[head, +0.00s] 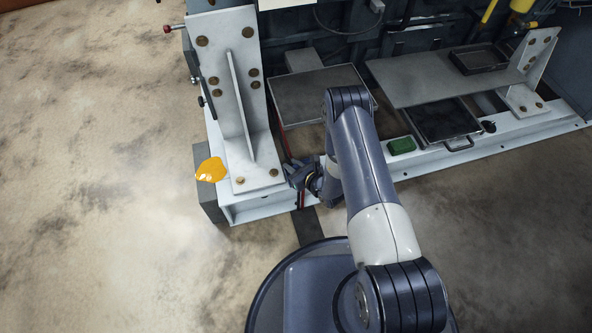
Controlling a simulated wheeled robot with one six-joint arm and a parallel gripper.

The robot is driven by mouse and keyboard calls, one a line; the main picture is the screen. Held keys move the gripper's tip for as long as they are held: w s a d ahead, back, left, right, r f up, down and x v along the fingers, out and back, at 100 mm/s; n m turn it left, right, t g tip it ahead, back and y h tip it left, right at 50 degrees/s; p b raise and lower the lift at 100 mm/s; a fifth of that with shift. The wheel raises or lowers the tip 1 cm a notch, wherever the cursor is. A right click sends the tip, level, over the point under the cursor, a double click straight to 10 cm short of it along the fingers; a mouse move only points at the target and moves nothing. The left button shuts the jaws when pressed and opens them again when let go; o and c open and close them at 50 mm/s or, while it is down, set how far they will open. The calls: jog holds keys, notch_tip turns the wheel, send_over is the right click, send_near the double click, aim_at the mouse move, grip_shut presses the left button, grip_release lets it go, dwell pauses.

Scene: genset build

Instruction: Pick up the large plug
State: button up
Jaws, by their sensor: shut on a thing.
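My gripper (299,174) is low beside the foot of the white upright bracket (238,95), on its right side. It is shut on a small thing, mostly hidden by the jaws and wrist. I cannot make out that thing's shape or tell from this view whether it is the large plug. No large plug can be clearly picked out elsewhere in view. I cannot tell whether the held thing touches the frame or floor.
A green block (402,145) and a handled dark tray (441,121) are right of my arm. A grey plate (321,94) lies behind it. An orange-yellow piece (210,169) is at the bracket's left. Open floor (100,200) lies to the left.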

grip_shut()
jog(key=shift+r, duration=0.1)
